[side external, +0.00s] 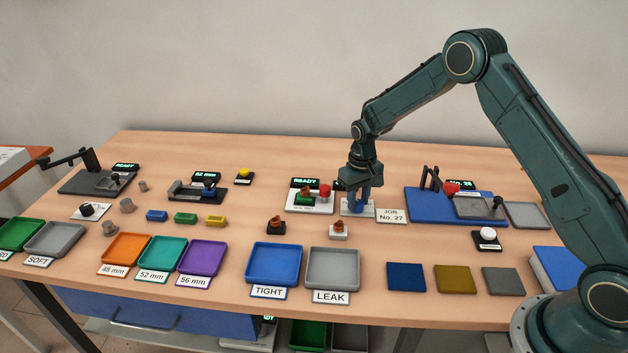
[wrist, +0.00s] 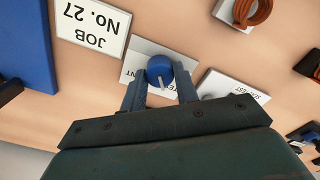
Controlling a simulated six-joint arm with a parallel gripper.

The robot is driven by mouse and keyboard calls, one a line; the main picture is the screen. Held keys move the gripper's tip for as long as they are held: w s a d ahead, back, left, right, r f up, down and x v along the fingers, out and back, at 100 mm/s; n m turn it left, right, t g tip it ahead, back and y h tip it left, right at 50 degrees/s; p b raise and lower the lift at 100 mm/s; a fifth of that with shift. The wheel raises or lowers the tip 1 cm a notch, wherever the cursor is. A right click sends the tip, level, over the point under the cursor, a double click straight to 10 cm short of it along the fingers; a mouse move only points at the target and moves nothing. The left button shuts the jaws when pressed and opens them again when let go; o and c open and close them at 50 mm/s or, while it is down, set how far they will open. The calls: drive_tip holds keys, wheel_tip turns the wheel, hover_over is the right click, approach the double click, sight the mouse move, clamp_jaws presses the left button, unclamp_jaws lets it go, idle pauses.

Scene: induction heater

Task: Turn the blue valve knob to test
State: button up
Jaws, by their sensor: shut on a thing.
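The blue valve knob (wrist: 160,69) is round and sits on a white plate (wrist: 136,62) in the wrist view. A pale pointer line on it points down the picture, toward my gripper's body. My gripper (wrist: 160,88) is shut on the knob, with one finger at each side. Lettering ending in "NT" shows upside down on the plate's left; other lettering is partly hidden by the right finger. In the side external view my gripper (side external: 358,200) points down at the white valve plate (side external: 369,211), and its fingers hide most of the knob.
The "JOB No. 27" card (side external: 391,216) lies right of the valve plate. A white station with a red knob (side external: 325,190) and "READY" display stands close on the left. A blue fixture (side external: 425,205) stands farther right. Blue TIGHT (side external: 273,283) and grey LEAK (side external: 333,288) trays lie in front.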

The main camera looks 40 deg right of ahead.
sight(358, 202)
drive_tip(key=shift+s+n, duration=0.1)
drive_tip(key=shift+n, duration=0.8)
drive_tip(key=o, duration=1)
drive_tip(key=shift+r, duration=0.1)
drive_tip(key=shift+r, duration=6.8)
